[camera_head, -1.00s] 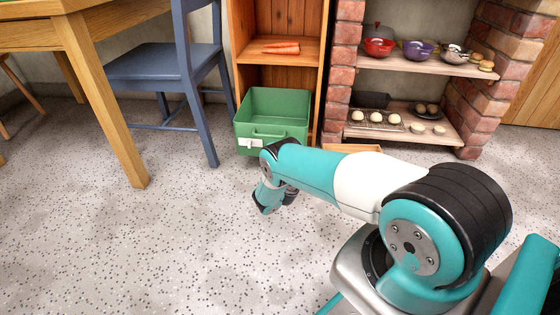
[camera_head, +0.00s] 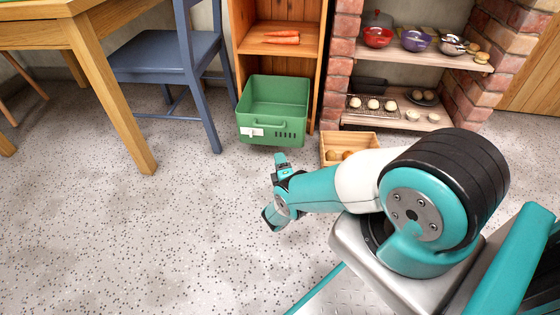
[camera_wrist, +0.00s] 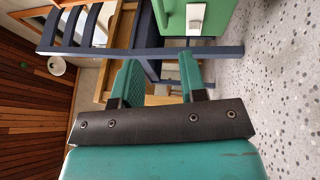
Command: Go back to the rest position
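My gripper (camera_wrist: 159,70) is in the wrist view with its two teal fingers apart and nothing between them. Behind the fingers the wrist view shows the blue chair and part of the green crate, both at a distance. In the head view my arm reaches left from its shoulder and bends at its far end over the open floor. Nothing is held.
A wooden box (camera_head: 329,149) with round brown items is close beyond my arm. Brick shelves (camera_head: 397,117) hold bowls and buns. A blue chair (camera_head: 163,54) and wooden table (camera_head: 111,100) stand left. Floor left is clear.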

